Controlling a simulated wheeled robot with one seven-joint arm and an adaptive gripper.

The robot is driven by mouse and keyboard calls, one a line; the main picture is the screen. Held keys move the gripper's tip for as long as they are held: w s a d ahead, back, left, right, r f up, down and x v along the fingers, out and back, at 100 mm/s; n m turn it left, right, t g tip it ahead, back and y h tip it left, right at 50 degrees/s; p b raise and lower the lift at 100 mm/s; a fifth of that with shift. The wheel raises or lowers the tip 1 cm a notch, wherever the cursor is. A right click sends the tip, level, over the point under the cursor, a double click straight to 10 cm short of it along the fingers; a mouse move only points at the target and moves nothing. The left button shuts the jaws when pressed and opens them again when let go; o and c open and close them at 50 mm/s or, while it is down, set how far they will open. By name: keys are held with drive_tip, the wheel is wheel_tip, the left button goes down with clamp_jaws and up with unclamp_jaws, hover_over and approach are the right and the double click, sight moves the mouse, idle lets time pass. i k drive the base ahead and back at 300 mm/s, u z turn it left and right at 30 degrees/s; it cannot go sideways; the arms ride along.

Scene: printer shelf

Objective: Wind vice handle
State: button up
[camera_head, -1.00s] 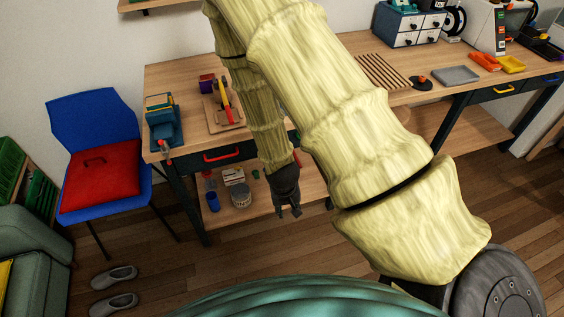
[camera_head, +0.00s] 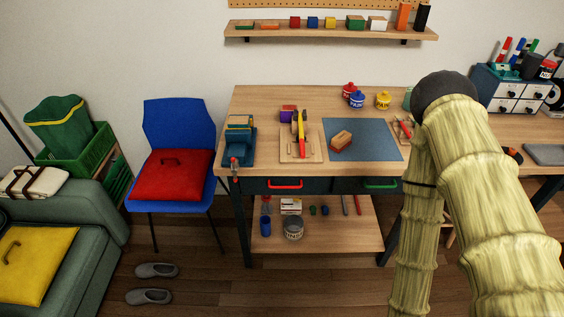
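The blue vice (camera_head: 240,143) sits on the left end of the wooden workbench (camera_head: 262,101), with its handle (camera_head: 234,162) at the front, near the bench's front left corner. The handle shows a small red part and is too small to read its angle. My arm (camera_head: 470,160) fills the right of the view, its links in pale yellow-green covers, well to the right of the vice. My gripper is out of the picture.
A blue mat (camera_head: 361,134) with a brown block and a board (camera_head: 301,147) with tools lie right of the vice. A blue chair (camera_head: 178,123) with a red cushion stands left of the bench. Grey slippers (camera_head: 150,296) lie on the floor. Open floor lies before the bench.

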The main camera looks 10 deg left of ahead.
sight(235, 167)
drive_tip(key=z, duration=1)
drive_tip(key=k, duration=0.85)
drive_tip(key=u, duration=1.2)
drive_tip(key=i, duration=0.5)
